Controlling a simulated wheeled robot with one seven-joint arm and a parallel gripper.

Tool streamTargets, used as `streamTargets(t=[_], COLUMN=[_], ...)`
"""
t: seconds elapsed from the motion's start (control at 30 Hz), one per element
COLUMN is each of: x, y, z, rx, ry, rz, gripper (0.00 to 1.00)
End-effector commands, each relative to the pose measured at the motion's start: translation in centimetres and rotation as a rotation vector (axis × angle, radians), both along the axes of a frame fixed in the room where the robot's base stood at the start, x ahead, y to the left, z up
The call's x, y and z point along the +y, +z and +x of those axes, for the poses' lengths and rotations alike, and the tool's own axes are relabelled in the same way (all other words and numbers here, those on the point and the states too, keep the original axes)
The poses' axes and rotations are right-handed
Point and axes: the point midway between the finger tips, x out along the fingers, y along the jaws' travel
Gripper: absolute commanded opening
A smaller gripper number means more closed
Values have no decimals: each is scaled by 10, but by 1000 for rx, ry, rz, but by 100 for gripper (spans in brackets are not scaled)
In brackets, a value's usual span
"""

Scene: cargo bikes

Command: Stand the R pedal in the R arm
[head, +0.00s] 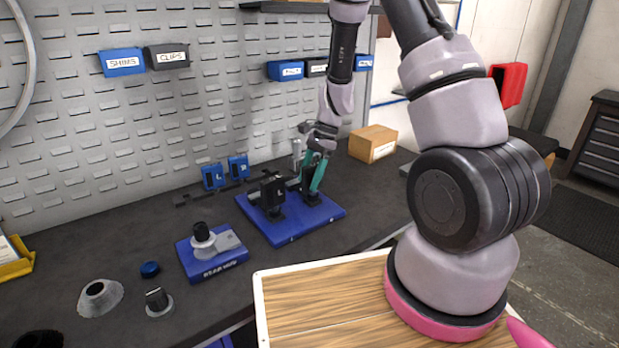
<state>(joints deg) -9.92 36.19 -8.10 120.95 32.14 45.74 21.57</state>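A blue base plate (283,232) lies on the dark bench and carries black upright parts. The left upright is a black block marked L (272,190) on a dark foot. My gripper (313,174), with teal fingers, points down over the right part of this plate. Dark parts (311,198) show below and beside the fingers. I cannot tell which of them is the R pedal and which the R arm, or whether the fingers hold anything. The fingers and gripper body partly hide that spot.
Blue holders marked L (213,177) and R (238,167) stand behind the plate. A second blue base (216,264) with a grey part and black knob is front left. A cardboard box (372,143) stands to the right.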

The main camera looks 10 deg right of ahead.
Motion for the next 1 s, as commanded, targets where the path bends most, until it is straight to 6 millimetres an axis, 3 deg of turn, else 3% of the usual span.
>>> streamTargets(t=[0.37, 0.8, 1.0], x=[-2, -31, -38], y=[5, 79, 98], z=[1, 12, 15], rx=[-2, -4, -3], ry=[-1, -2, 0], rz=[0, 0, 0], gripper=[62, 62, 62])
